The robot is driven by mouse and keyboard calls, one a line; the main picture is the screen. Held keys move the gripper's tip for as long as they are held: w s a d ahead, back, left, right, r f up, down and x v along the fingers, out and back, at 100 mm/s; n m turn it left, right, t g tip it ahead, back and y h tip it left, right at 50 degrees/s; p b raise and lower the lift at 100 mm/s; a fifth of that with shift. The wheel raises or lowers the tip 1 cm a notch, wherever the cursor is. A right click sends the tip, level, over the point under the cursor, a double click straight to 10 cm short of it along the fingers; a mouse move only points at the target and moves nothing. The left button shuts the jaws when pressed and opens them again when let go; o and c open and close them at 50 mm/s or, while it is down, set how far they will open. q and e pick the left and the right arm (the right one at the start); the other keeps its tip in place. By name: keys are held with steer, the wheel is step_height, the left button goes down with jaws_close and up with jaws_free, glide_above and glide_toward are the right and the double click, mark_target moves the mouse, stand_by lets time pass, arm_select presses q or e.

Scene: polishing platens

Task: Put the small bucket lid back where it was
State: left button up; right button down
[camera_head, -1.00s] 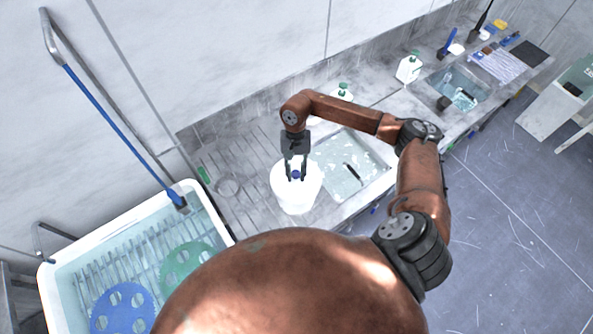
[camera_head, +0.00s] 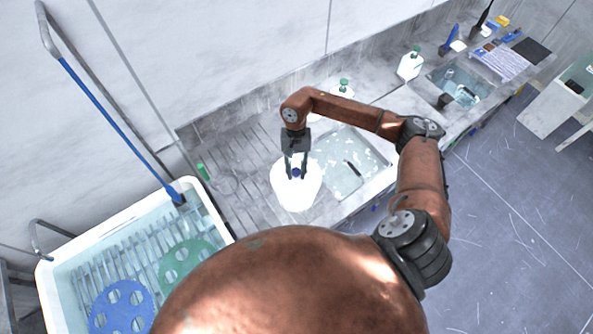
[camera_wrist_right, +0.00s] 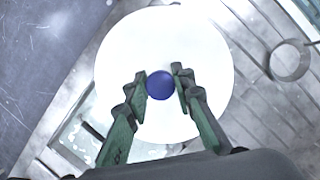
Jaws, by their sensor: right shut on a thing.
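The small white bucket lid (camera_wrist_right: 205,50) is a round disc with a blue knob (camera_wrist_right: 160,85) at its middle. My right gripper (camera_head: 296,172) points down over it, its two fingers closed on either side of the knob. In the head view the lid covers the top of the white bucket (camera_head: 297,200) on the counter. Lid and bucket blend in bright white, so I cannot tell whether the lid rests fully on the rim. My left gripper is not in view.
A shallow sink (camera_head: 345,180) lies right of the bucket, with a dark object in it. A metal ring (camera_wrist_right: 290,61) lies on the grooved counter. A white tub (camera_head: 222,222) with green and blue perforated discs stands front left. Bottles stand along the wall.

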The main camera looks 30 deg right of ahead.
steer(key=shift+f, duration=0.15)
steer(key=c, duration=1.6)
jaws_free()
steer(key=v, duration=1.2)
